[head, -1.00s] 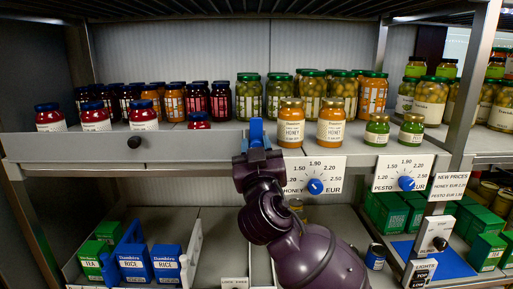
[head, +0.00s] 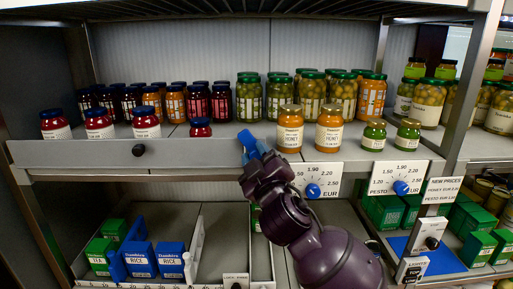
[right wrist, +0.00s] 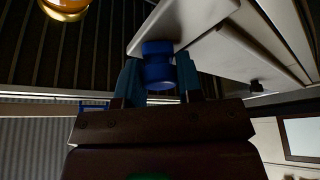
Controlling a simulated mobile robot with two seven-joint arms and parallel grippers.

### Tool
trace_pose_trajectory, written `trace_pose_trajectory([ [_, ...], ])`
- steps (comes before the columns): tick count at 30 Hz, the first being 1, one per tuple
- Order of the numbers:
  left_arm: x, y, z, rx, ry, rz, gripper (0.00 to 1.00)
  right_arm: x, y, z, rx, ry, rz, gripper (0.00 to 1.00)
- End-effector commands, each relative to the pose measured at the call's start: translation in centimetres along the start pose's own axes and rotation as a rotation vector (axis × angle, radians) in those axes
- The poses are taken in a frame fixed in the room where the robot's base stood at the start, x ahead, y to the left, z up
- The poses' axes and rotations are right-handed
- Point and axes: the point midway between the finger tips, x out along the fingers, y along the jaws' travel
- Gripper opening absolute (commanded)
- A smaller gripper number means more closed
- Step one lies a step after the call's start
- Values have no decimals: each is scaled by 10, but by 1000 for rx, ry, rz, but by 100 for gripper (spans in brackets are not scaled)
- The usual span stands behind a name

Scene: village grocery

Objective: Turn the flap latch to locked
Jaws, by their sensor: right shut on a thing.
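The flap (head: 190,153) is a long grey panel along the front of the upper shelf, with a small black knob (head: 138,150) on it. My right gripper (head: 251,143) is at the flap's right end, with its blue fingers tilted up and to the left. In the right wrist view its two teal fingers are on either side of a blue knob (right wrist: 158,64), which seems to be the latch. The gripper is shut on it. In the head view my fingers hide most of the latch, and I cannot read its setting. My left gripper is not in view.
Two honey jars (head: 290,130) stand close to the right of my gripper. A honey price dial (head: 312,190) and a pesto price dial (head: 401,187) are on the shelf front. Red-filled jars (head: 145,122) stand behind the flap. Rice boxes (head: 171,260) are on the lower shelf.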

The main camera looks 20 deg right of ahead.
Motion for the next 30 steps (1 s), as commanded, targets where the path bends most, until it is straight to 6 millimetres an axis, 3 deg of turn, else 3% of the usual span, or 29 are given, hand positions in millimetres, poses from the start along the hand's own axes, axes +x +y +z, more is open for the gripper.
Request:
trace_pose_trajectory([
  [18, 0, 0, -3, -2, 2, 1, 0, 0, 1, -1, -542, 3, -221, 10],
  [30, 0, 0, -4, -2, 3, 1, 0, 0, 0, -1, -805, 2, -332, 10],
])
